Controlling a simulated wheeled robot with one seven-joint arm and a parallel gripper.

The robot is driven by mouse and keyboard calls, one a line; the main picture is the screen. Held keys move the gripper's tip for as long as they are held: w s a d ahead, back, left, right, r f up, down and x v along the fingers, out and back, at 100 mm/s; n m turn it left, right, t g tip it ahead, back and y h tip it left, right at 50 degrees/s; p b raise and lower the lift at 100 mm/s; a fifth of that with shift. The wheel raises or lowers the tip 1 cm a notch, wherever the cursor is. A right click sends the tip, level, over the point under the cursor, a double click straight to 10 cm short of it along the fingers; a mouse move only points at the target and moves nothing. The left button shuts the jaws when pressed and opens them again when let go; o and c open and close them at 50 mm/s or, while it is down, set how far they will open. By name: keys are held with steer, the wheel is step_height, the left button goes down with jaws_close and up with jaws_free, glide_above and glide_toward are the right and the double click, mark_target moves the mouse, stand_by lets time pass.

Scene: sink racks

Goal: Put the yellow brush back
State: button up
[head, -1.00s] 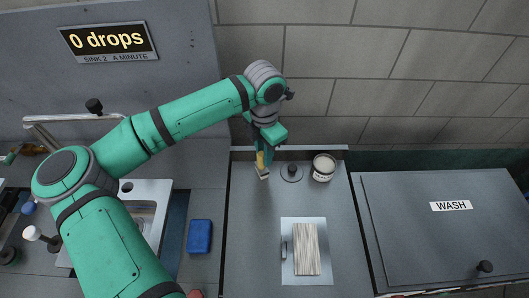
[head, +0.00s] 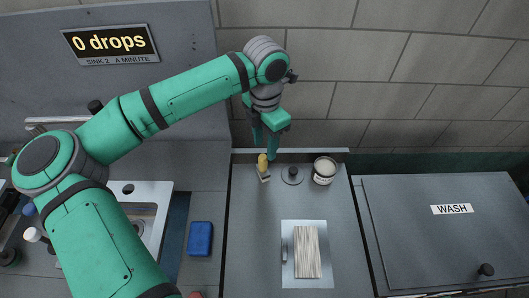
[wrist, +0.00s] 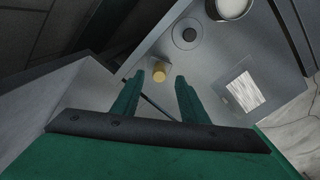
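The yellow brush (head: 262,164) stands on the grey counter near its back left corner, with its yellow handle up and a pale head at the bottom. In the wrist view the yellow handle end (wrist: 158,72) shows beyond and between my fingertips, with the pale head behind it. My gripper (head: 266,150) is just above and behind the brush in the head view. In the wrist view its two green fingers (wrist: 159,78) are spread apart with nothing held between them. The brush appears clear of the fingers.
A round dark-knobbed disc (head: 292,175) and a white tub (head: 324,170) stand right of the brush. A board on a pale plate (head: 289,262) lies nearer the front. A blue block (head: 200,238) and a sink (head: 150,197) are left. A WASH-labelled lid (head: 410,240) is right.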

step_height(320, 180, up, 6)
steer(key=shift+w, duration=0.15)
stand_by(0.4)
steer(key=shift+d, duration=0.2)
